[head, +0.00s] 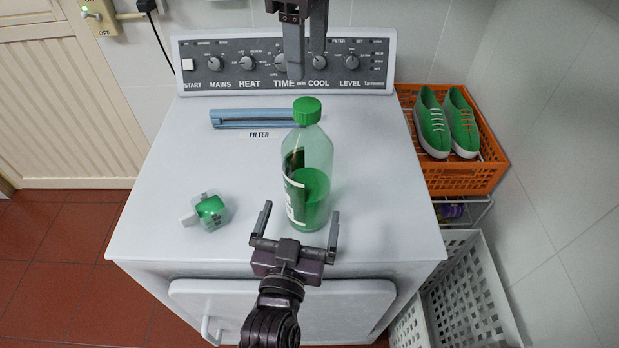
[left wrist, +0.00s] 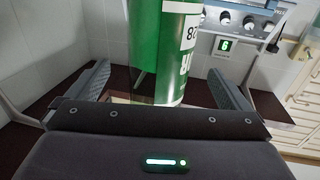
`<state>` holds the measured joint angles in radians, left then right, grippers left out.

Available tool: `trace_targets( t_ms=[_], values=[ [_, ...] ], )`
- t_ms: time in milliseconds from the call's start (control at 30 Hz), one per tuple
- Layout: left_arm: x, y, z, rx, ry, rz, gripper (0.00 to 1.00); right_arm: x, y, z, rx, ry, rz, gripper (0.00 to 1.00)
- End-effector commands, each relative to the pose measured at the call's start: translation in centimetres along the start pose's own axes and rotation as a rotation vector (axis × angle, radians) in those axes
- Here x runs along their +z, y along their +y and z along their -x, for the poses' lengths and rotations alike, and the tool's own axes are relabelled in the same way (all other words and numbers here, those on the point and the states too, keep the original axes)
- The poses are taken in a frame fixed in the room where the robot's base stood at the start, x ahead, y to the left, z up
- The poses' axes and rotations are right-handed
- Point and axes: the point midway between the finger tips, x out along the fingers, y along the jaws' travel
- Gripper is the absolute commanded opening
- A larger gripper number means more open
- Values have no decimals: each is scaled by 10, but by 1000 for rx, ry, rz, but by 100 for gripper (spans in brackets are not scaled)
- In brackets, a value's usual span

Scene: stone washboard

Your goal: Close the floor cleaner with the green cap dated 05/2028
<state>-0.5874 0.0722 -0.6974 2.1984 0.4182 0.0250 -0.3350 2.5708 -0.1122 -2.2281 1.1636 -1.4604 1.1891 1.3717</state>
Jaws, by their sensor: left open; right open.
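The floor cleaner bottle (head: 315,185) stands upright on the white dryer top, clear plastic with green liquid in its lower part. A green cap (head: 307,110) sits on its neck; I cannot tell how tight it is. In the left wrist view the bottle (left wrist: 155,50) shows green with white label patches and part of a number; no full date is readable. My left gripper (head: 300,211) is open at the near side of the bottle, its fingers on either side of the bottle's lower part. My right gripper (head: 305,58) is open and empty, pointing down above and behind the cap.
A small green and white block (head: 210,211) lies on the dryer top (head: 180,160) at the left. A blue filter handle (head: 250,118) is behind the bottle, before the control panel (head: 225,64). An orange crate (head: 490,172) with green shoes (head: 432,122) stands at the right.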

Motion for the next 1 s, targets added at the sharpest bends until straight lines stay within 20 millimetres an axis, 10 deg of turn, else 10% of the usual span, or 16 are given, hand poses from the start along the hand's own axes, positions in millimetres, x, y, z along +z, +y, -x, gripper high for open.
trace_targets(
  t_ms=[1000],
  values=[
    [0,0,-78,1,-1,0,100,0,0,0,0,0,2,55]
  ],
)
